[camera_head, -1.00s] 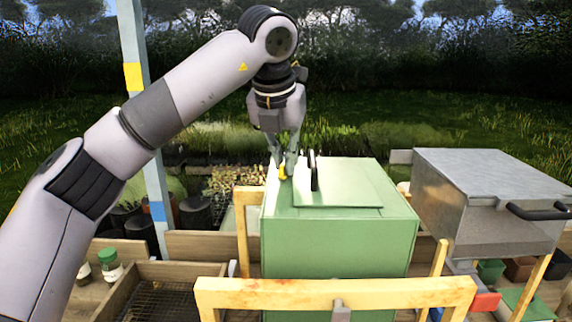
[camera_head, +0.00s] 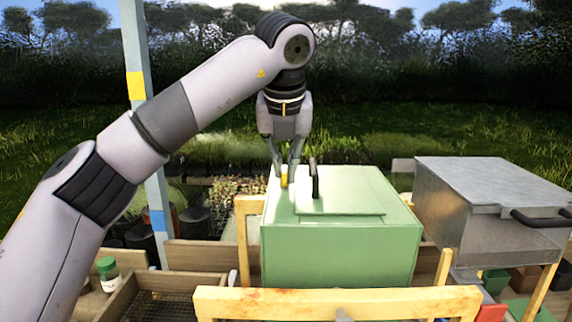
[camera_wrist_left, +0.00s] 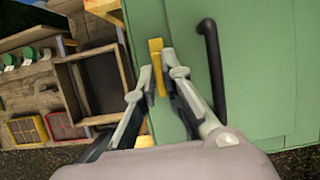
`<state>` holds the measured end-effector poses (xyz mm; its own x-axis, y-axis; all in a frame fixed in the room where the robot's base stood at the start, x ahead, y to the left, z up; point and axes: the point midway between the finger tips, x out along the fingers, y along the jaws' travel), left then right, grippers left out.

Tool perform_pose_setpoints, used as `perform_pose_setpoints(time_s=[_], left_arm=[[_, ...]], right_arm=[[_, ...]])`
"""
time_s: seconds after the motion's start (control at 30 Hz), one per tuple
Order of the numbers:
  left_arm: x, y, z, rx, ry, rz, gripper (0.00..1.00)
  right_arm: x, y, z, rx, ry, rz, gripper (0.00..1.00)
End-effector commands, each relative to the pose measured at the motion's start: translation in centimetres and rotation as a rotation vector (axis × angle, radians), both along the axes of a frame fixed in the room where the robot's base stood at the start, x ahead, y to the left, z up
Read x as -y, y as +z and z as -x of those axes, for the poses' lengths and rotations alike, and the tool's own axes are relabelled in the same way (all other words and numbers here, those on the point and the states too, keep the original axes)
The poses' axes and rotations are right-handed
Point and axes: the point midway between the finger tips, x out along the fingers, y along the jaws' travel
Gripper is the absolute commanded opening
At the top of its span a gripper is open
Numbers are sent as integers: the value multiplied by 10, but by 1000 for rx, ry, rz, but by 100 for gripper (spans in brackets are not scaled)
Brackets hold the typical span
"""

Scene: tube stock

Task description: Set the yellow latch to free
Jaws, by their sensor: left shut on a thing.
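The yellow latch (camera_head: 284,181) sits on top of the green box (camera_head: 340,250), near the left edge of its lid (camera_head: 345,190). In the left wrist view the latch (camera_wrist_left: 156,62) is a short yellow bar between the fingertips. My left gripper (camera_head: 286,178) points down from above and is shut on the latch; in the left wrist view its fingers (camera_wrist_left: 162,78) flank the bar on both sides. A black handle (camera_head: 315,178) stands on the lid just right of the gripper, apart from it. My right gripper is not in view.
A grey metal box (camera_head: 490,200) with a black handle stands to the right. A yellow wooden rail (camera_head: 330,302) crosses in front of the green box. A wooden tray with mesh (camera_head: 160,300) and a green-capped jar (camera_head: 107,270) lie at the left. A blue-grey post (camera_head: 146,130) rises behind my left arm.

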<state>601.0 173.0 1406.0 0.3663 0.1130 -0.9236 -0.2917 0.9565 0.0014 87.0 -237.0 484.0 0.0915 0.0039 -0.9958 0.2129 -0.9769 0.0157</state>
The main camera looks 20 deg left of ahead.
Motion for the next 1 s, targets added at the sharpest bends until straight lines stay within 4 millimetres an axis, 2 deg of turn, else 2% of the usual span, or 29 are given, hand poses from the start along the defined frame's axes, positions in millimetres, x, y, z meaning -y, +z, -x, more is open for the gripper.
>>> perform_pose_setpoints(time_s=[0.03, 0.07, 0.33, 0.67, 0.83, 1.0], left_arm=[[-2, 1, 0, 2, 4, 0, 0], [-2, 1, 0, 2, 4, 0, 11], [-1, 0, 0, 1, 1, 0, 28], [0, 3, 1, 1, 0, 1, 28], [4, 24, 9, 3, -1, 1, 28], [7, 60, 23, 7, 3, -1, 28]], right_arm=[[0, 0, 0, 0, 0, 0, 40], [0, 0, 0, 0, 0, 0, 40], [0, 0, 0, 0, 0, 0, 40], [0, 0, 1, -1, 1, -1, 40], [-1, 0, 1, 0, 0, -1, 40], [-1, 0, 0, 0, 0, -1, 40]])
